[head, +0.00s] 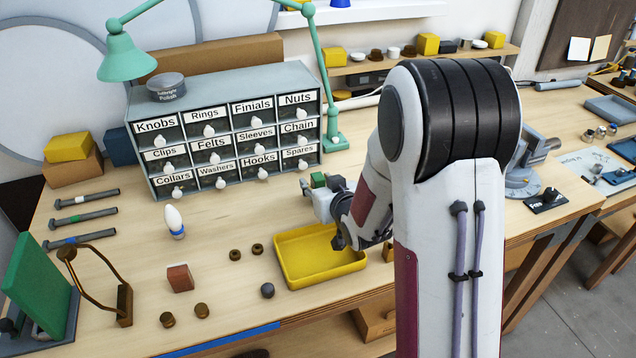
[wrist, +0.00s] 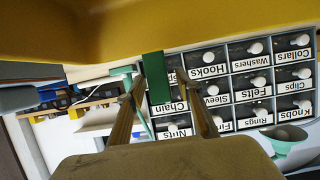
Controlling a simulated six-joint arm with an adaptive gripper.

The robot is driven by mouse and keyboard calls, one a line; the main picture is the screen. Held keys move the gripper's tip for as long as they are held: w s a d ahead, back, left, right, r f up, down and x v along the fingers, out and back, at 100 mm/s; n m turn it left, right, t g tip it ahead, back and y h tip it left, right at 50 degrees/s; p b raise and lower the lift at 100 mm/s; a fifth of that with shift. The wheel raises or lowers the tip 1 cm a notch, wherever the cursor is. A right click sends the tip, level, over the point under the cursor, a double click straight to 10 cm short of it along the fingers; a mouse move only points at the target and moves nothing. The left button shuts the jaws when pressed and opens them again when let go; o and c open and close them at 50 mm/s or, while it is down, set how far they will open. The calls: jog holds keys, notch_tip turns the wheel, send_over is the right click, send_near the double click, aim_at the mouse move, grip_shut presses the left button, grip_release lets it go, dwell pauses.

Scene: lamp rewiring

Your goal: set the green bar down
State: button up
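The green bar (wrist: 157,78) is between the two fingertips of my gripper (wrist: 160,80) in the wrist view, and the fingers close against its sides. In the head view, a small part of the green bar (head: 318,180) shows at the far end of my gripper, above the back edge of the yellow tray. The rest is hidden by my gripper. The gap under the bar cannot be judged. The wrist picture is upside down, with the yellow tray (wrist: 90,25) filling its top.
The labelled drawer cabinet (head: 230,130) stands behind, with a green lamp (head: 125,58) over it. The yellow tray (head: 300,268) looks empty. Dark rings (head: 235,255), a dark ball (head: 267,290) and a red-brown block (head: 180,278) lie left of it. A white-and-blue bulb-shaped piece (head: 174,221) stands farther left.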

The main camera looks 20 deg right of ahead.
aim_at(320, 184)
jog(key=shift+r, duration=0.1)
jog(key=shift+s+r, duration=0.2)
jog(key=shift+s, duration=0.2)
jog(key=shift+v, duration=3.35)
jog(key=s+a+r+g, duration=0.2)
jog(key=s+r, duration=0.1)
jog(key=s, duration=0.7)
jog(key=s+a+r+g, duration=0.2)
jog(key=s+a+g, duration=0.1)
jog(key=s, duration=0.7)
jog(key=s+a+r+g, duration=0.2)
jog(key=s+r, duration=0.1)
jog(key=s, duration=0.7)
jog(key=shift+s+a+r+g, duration=0.3)
jog(key=shift+s+r+g, duration=0.05)
jog(key=shift+g, duration=0.05)
